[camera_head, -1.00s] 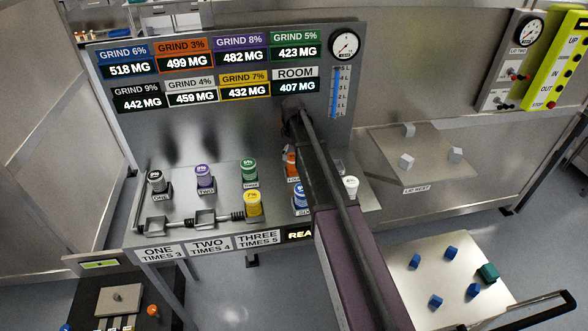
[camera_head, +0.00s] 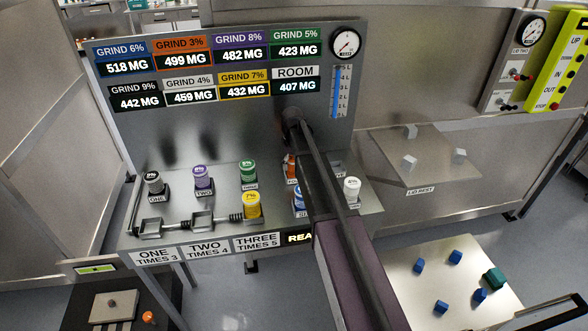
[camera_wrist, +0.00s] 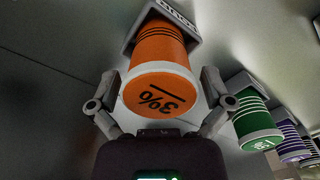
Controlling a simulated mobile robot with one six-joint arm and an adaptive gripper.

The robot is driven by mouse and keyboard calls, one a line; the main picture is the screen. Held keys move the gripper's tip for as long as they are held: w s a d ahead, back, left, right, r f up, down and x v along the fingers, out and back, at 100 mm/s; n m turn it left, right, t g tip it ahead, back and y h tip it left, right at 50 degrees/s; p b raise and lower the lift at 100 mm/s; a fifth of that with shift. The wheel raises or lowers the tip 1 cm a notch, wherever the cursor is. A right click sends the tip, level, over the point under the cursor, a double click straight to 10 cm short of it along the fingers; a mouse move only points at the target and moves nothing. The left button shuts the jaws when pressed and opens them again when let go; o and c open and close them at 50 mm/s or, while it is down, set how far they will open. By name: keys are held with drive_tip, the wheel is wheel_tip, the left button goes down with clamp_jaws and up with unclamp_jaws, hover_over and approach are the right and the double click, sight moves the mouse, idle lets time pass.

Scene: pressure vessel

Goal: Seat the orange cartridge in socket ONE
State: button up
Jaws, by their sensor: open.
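The orange cartridge (camera_wrist: 160,60) with "3%" on its white-rimmed end fills the middle of the wrist view. Its far end sits in a grey labelled socket (camera_wrist: 186,12). My gripper (camera_wrist: 159,78) is open, with one finger on each side of the cartridge; contact cannot be told. In the head view a sliver of the orange cartridge (camera_head: 291,168) shows beside my arm, which hides my gripper there.
Purple (camera_head: 203,176), green (camera_head: 248,172) and yellow (camera_head: 252,205) cartridges stand right of socket ONE. A spring-and-block linkage (camera_head: 200,222) runs along the bench front. A blue (camera_head: 299,198) and a white cartridge (camera_head: 351,189) flank my arm. The display panel (camera_head: 225,120) rises behind.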

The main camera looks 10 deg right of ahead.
drive_tip(key=c, duration=1.2)
drive_tip(key=shift+c, duration=0.2)
drive_tip(key=shift+r, duration=0.15)
wheel_tip(320, 180, up, 3)
drive_tip(key=p, duration=0.3)
drive_tip(key=s+d+r+p, duration=0.1)
drive_tip(key=s+d+p, duration=0.1)
drive_tip(key=s+d, duration=0.8)
drive_tip(key=shift+s+r, duration=0.35)
drive_tip(key=shift+s, duration=0.9)
